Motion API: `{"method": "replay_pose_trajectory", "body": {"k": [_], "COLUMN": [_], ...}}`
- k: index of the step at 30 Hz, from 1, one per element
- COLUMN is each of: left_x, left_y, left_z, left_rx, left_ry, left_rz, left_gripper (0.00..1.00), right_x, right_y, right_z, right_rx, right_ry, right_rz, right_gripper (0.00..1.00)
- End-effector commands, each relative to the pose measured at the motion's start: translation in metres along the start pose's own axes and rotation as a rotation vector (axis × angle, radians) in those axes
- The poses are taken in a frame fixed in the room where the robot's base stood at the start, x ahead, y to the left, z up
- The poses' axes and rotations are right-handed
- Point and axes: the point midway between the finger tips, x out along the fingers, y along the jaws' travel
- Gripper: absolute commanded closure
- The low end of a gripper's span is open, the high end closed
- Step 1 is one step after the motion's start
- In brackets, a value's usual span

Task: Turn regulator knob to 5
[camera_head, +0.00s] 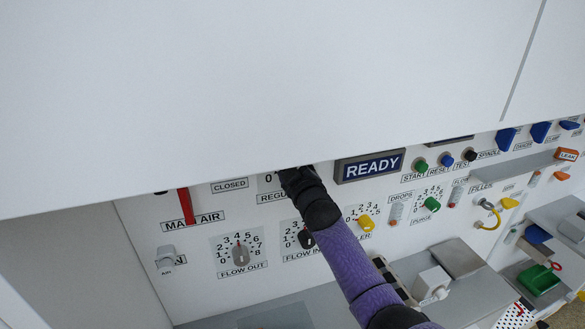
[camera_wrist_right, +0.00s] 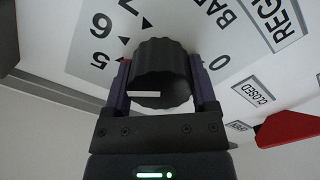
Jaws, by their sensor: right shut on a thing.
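The regulator knob (camera_wrist_right: 163,72) is black and ribbed, with a white mark on its lower left side in the right wrist view. My right gripper (camera_wrist_right: 163,85) has a finger on each side of the knob and is shut on it. The dial plate (camera_wrist_right: 196,22) behind it shows a 5 at left, a 6 or 9 above that and a 0 at right. The knob hides part of the scale, and I cannot tell the exact setting. In the head view my right gripper (camera_head: 292,178) covers the knob beside the REGULATOR label (camera_head: 271,197). My left gripper is out of view.
A large white panel (camera_head: 250,80) overhangs the regulator closely. Below are the flow out knob (camera_head: 240,254), flow in knob (camera_head: 306,239) and a yellow knob (camera_head: 366,222). A red lever (camera_head: 186,206) is at left, and the READY display (camera_head: 371,166) is just right of my gripper.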

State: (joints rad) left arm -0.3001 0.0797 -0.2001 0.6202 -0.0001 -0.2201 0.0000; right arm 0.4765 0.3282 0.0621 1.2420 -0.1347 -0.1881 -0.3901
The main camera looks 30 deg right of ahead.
Motion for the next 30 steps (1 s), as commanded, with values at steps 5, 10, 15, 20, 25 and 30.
{"method": "replay_pose_trajectory", "body": {"k": [5, 10, 15, 20, 25, 30], "left_x": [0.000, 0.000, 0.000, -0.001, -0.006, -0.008], "left_y": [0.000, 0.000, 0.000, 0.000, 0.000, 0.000], "left_z": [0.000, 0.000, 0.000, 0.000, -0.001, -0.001], "left_rx": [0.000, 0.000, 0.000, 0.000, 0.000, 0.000], "left_ry": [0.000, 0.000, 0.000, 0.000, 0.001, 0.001], "left_rz": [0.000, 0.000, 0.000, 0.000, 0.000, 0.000], "left_gripper": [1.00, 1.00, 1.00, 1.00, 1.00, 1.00], "right_x": [0.000, 0.000, 0.000, -0.005, -0.033, -0.070], "right_y": [-0.001, -0.001, -0.001, -0.001, -0.001, -0.001], "right_z": [0.001, 0.001, 0.001, 0.001, 0.001, 0.001], "right_rx": [-0.001, -0.001, -0.001, -0.002, -0.002, -0.002], "right_ry": [-0.003, -0.003, -0.002, -0.002, -0.001, -0.002], "right_rz": [-0.003, -0.003, -0.002, -0.003, -0.003, -0.003], "right_gripper": [0.85, 0.03, 0.00, 0.00, 0.00, 0.00]}}
